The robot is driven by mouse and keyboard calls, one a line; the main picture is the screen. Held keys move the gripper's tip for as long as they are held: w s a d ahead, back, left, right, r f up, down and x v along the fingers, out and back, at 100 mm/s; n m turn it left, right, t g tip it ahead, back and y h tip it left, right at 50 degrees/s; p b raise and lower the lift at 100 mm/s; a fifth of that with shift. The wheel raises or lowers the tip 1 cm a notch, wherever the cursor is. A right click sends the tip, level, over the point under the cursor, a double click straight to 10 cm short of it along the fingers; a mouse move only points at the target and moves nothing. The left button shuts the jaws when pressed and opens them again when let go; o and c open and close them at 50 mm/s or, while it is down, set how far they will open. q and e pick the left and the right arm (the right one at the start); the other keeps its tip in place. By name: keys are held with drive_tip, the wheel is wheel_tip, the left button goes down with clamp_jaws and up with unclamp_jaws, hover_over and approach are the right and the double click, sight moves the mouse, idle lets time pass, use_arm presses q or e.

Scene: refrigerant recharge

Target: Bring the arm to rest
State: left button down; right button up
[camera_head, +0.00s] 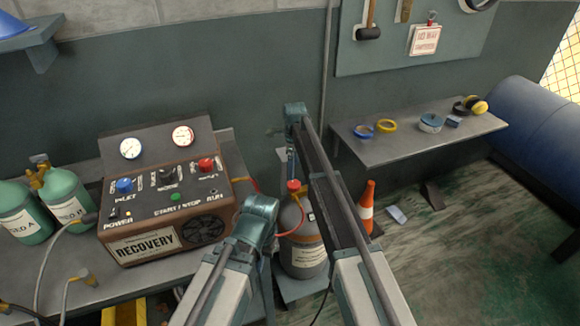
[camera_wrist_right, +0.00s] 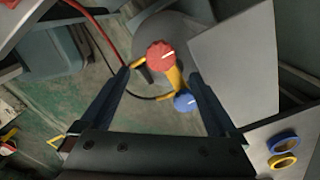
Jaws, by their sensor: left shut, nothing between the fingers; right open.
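My right arm reaches up the middle of the head view, and its gripper (camera_head: 291,168) points down above the grey cylinder (camera_head: 303,252). In the right wrist view this gripper (camera_wrist_right: 159,75) is open, its two dark fingers apart with nothing held. The cylinder's red knob (camera_wrist_right: 161,55) shows between and just beyond the fingertips; a blue knob (camera_wrist_right: 184,101) on the same yellow valve shows nearer the right finger. My left gripper (camera_head: 258,213) is lower, in front of the recovery machine's right side. It is shut and empty; its fingertips are mostly hidden.
The recovery machine (camera_head: 165,205) stands on the left bench beside two green cylinders (camera_head: 66,200). A wall shelf (camera_head: 400,147) with tape rolls is at right. An orange cone (camera_head: 367,205) stands behind my right arm. Open floor (camera_head: 450,240) lies at right.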

drive_tip(key=shift+d, duration=0.1)
drive_tip(key=shift+s, duration=0.1)
drive_tip(key=s+d+n, duration=0.4)
drive_tip(key=s+n, duration=0.3)
drive_tip(key=s, duration=0.4)
drive_tip(key=s+d+n, duration=0.3)
drive_tip(key=s+n, duration=0.4)
drive_tip(key=s, duration=0.4)
drive_tip(key=s+d+n, duration=0.4)
drive_tip(key=s+n, duration=0.3)
drive_tip(key=s, duration=0.4)
drive_tip(key=s+a+r+n+h+p, duration=0.1)
drive_tip(key=s+a+n, duration=0.3)
drive_tip(key=a, duration=0.7)
drive_tip(key=shift+s+r+p, duration=0.45)
drive_tip(key=shift+s+r, duration=0.1)
drive_tip(key=shift+s, duration=0.35)
drive_tip(key=shift+a, duration=0.15)
